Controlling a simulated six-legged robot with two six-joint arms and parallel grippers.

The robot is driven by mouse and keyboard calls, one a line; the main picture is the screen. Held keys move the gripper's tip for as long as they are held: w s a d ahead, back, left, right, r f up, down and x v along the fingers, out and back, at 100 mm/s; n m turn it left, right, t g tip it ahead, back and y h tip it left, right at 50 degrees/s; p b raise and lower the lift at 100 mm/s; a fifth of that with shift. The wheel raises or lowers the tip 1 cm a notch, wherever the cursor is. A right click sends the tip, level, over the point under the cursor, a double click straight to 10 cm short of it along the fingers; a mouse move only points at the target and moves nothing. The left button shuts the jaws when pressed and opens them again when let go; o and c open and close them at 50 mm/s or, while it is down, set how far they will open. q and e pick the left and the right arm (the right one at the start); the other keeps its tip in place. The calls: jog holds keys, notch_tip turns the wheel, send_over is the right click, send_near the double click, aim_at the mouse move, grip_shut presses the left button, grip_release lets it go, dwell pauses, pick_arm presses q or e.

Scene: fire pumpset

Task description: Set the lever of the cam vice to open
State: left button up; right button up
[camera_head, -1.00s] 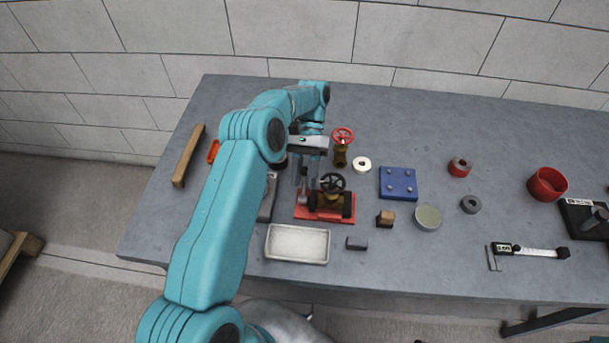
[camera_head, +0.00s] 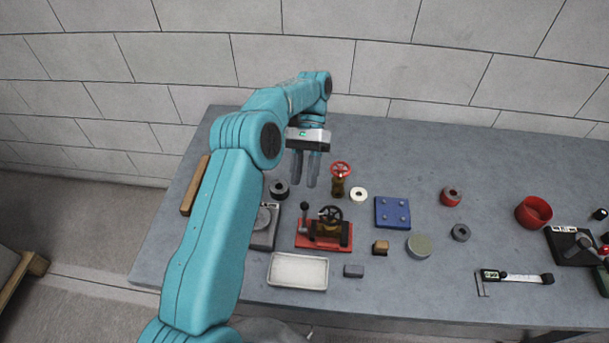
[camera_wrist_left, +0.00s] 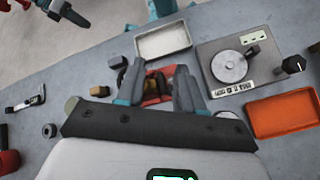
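The cam vice (camera_head: 302,238) has a red base and stands near the middle front of the bench. Its lever (camera_head: 304,212), with a dark ball knob, stands about upright at the vice's left end. A brass valve with a black handwheel (camera_head: 330,214) sits in the vice. My left gripper (camera_head: 304,184) is open and empty, above and behind the vice, apart from the lever. In the left wrist view the vice (camera_wrist_left: 154,98) shows between the spread fingers, partly hidden. Part of what seems to be my right gripper (camera_wrist_left: 66,12) shows at the top left there.
A white tray (camera_head: 298,272) and a small grey block (camera_head: 354,271) lie in front of the vice. A brass valve with a red handwheel (camera_head: 340,172) stands behind it. A scale (camera_head: 263,238) is on the left, a blue plate (camera_head: 392,213) on the right.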

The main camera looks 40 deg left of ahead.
pick_arm(q)
notch_tip(320, 180, up, 5)
jog(key=p, duration=0.3)
jog(key=shift+s+r, duration=0.1)
jog(key=shift+r, duration=0.1)
pick_arm(e)
notch_tip(320, 180, up, 5)
